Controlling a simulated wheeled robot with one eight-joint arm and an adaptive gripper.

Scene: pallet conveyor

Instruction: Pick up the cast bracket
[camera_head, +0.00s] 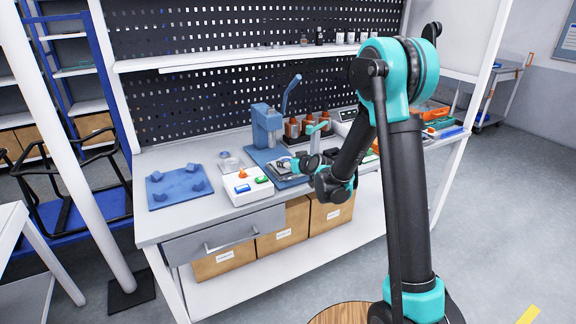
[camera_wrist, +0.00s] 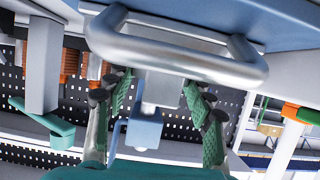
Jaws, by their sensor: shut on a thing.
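The cast bracket (camera_head: 284,164) looks like a small grey metal piece on the blue base plate at the bench's middle. In the wrist view it appears to be the silver, rounded loop (camera_wrist: 180,57) across the top, beside a blue-grey surface. My gripper (camera_head: 298,165) reaches in from the right, low over the bench, its fingers at the bracket. In the wrist view my gripper (camera_wrist: 157,84) has green-padded fingers on either side, reaching up to the loop. It is shut on the bracket; the exact contact is partly hidden. I cannot tell whether the bracket is clear of the plate.
A blue press (camera_head: 267,125) stands just behind the bracket, with several orange bottles (camera_head: 308,127) to its right. A white button box (camera_head: 240,197) is close on the left. A blue board with blocks (camera_head: 176,198) lies farther left. A drawer handle (camera_head: 231,243) projects at the bench front.

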